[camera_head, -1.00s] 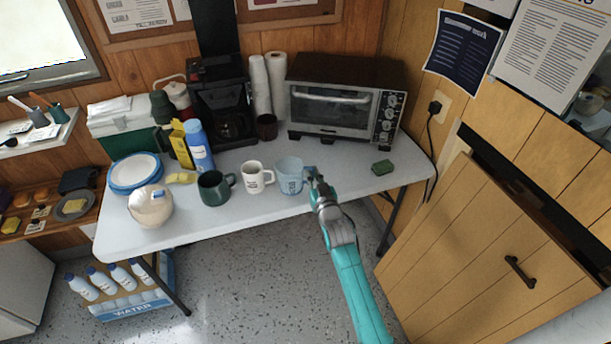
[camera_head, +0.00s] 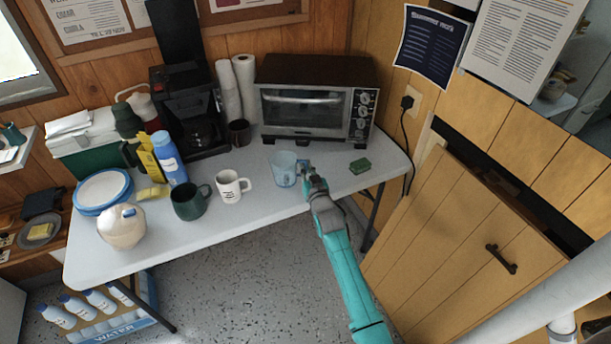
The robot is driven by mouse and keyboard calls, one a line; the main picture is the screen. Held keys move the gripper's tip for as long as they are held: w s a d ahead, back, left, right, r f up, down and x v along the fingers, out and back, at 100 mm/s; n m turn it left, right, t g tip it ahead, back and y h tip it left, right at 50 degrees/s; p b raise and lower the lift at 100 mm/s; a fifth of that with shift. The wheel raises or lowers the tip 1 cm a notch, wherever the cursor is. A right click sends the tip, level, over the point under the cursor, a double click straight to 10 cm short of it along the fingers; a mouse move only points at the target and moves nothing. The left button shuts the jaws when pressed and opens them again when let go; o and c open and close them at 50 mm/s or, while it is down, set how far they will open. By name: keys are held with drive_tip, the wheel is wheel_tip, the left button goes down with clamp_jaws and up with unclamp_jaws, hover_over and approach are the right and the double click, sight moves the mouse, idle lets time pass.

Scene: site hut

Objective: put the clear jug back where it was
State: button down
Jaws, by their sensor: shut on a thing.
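The clear jug (camera_head: 284,169), pale blue and see-through, is upright over the table (camera_head: 250,212), in front of the toaster oven. My gripper (camera_head: 305,170) comes in from the right and is shut on the jug at its right side, where the handle would be; the fingers partly hide that side. I cannot tell whether the jug's base touches the table. A white mug (camera_head: 229,187) with dark print is to the jug's left, with a clear gap between them.
A dark green mug (camera_head: 188,203), round pale pot (camera_head: 122,227) and blue bottle (camera_head: 170,160) stand farther left. The toaster oven (camera_head: 315,100) and a dark brown cup (camera_head: 239,133) are behind. Bare tabletop surrounds the jug.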

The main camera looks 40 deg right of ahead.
drive_tip(key=shift+f, duration=1.7)
drive_tip(key=c, duration=1.3)
unclamp_jaws()
drive_tip(key=shift+f, duration=0.1)
drive_tip(key=shift+o, duration=0.2)
drive_tip(key=v, duration=1.2)
